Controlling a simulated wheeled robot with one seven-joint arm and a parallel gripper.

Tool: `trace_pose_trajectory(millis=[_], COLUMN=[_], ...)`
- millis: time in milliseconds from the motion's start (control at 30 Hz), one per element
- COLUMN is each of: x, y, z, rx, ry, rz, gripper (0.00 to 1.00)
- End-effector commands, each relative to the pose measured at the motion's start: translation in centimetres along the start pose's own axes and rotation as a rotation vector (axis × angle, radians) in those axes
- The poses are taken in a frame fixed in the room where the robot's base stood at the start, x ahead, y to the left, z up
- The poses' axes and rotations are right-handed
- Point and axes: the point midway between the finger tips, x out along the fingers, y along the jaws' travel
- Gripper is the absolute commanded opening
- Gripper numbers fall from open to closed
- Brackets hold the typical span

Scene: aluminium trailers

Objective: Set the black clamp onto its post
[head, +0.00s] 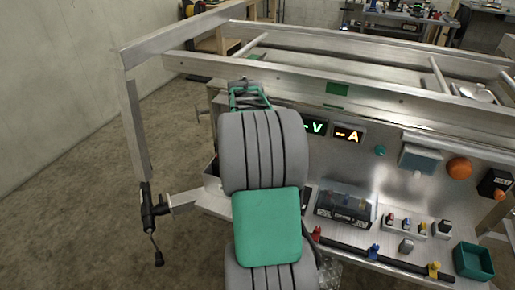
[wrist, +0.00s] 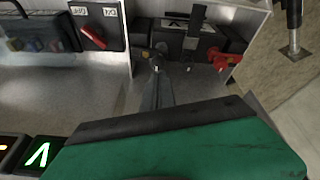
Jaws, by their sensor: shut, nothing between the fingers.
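In the wrist view a dark battery-like box (wrist: 190,26) stands at the top middle, with a light grey top piece. A red clamp (wrist: 222,58) sits at its right end. A small dark piece at its left end, by my fingertips, looks like the black clamp (wrist: 160,46); whether it is seated on a post I cannot tell. My gripper (wrist: 158,62) is shut and empty, its grey fingers pointing at that left end. In the head view my own arm hides the gripper, the clamp and most of the box.
A red rotary switch (wrist: 93,37) is left of the box. In the head view, lit displays (head: 348,134), a clear-covered block (head: 345,204) and a green bin (head: 473,261) lie right of my arm. The metal frame (head: 135,125) and a black fitting with a handle (head: 150,212) stand left.

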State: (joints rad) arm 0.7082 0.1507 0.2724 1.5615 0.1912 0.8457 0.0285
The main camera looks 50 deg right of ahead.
Motion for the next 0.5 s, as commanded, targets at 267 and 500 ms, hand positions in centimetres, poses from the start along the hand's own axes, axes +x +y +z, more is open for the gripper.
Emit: trace_pose_trajectory(millis=[267,500], x=[-1.2,-5.1], y=[0.2,-0.8], z=[-0.5,-1.7], rx=[-0.001,-0.011], ry=[0.001,0.005], rz=[-0.001,-0.004], gripper=[0.0,0.0])
